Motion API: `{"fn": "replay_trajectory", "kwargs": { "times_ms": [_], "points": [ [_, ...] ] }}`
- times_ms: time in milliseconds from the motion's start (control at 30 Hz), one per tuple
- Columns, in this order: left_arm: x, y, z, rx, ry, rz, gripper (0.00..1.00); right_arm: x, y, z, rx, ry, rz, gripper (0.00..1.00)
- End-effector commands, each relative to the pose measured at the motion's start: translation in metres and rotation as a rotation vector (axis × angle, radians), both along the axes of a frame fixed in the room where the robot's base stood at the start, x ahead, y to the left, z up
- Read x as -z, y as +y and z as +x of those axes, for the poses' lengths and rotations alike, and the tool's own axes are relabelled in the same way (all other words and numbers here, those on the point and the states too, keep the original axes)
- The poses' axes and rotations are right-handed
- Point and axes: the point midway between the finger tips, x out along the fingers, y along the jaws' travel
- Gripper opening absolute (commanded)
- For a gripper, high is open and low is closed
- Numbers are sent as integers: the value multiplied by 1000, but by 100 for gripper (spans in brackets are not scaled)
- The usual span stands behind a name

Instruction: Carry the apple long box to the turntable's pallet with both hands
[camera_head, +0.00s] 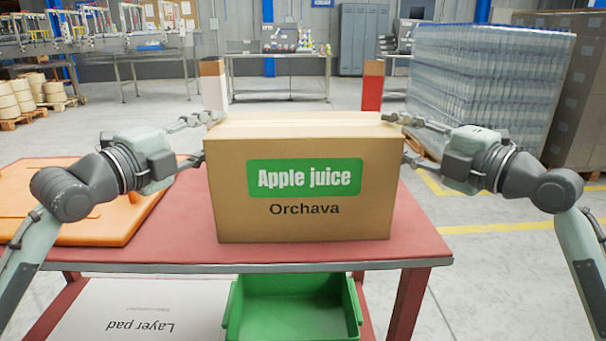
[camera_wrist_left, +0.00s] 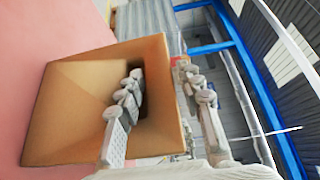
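The apple long box (camera_head: 305,215), a brown carton with a green "Apple juice" label and "Orchava" below it, stands upright on the red table (camera_head: 420,240). My left gripper (camera_head: 208,138) is at its left end, fingers spread, the upper one at the top edge and the lower one beside the end face. In the left wrist view, one finger is in front of the box's shaded end (camera_wrist_left: 75,105) and the other is past its edge. My right gripper (camera_head: 396,138) is spread likewise at the right end. Contact is unclear. I cannot identify the turntable or its pallet.
An orange board (camera_head: 75,205) lies at the table's left. Below are a green bin (camera_head: 290,310) and a layer pad (camera_head: 140,310). Wrapped stacked goods (camera_head: 490,85) stand at the back right. Two posts, one white (camera_head: 213,90) and one red (camera_head: 372,90), stand behind the table.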

Motion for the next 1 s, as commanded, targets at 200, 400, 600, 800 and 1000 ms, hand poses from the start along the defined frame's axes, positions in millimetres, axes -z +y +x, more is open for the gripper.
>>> {"fn": "replay_trajectory", "kwargs": {
  "times_ms": [200, 400, 600, 800, 1000],
  "points": [
    [1, -1, 3, -1, 2, 1, 36, 0, 2, 2, -1, 1, -1, 36],
    [0, -1, 3, -1, 2, 1, 25, 0, 2, 2, -1, 1, -1, 25],
    [0, -1, 2, -1, 2, 1, 0, 0, 2, 2, -1, 1, -1, 0],
    [1, -1, 2, -1, 2, 1, 0, 1, 2, 2, -1, 2, 0, 0],
    [1, -1, 2, -1, 2, 1, 0, 1, 2, 2, 0, 2, 0, 0]
  ]
}}
